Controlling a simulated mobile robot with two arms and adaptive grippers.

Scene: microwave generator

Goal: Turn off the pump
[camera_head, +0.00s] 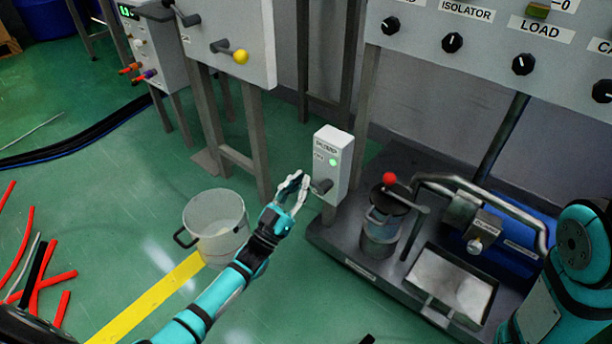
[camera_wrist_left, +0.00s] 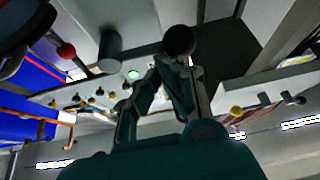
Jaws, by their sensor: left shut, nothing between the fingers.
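A white switch box (camera_head: 335,150) stands at the centre of the head view, with a small lit green light and a dark rotary knob (camera_head: 322,186) low on its front. Its printed label is too small to read fully. My left gripper (camera_head: 297,184) is shut and empty, its fingertips just left of the knob. In the left wrist view the shut fingers (camera_wrist_left: 172,66) point at a round dark knob end (camera_wrist_left: 180,40), very close to it; I cannot tell whether they touch. The green light (camera_wrist_left: 133,74) glows beside them. My right gripper is out of view.
A metal skid (camera_head: 360,277) right of the box carries a red-knobbed lever (camera_head: 390,179), pipes and a blue motor (camera_head: 520,240). Panels with a yellow-knobbed lever (camera_head: 240,57) and black dials (camera_head: 452,42) are behind.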

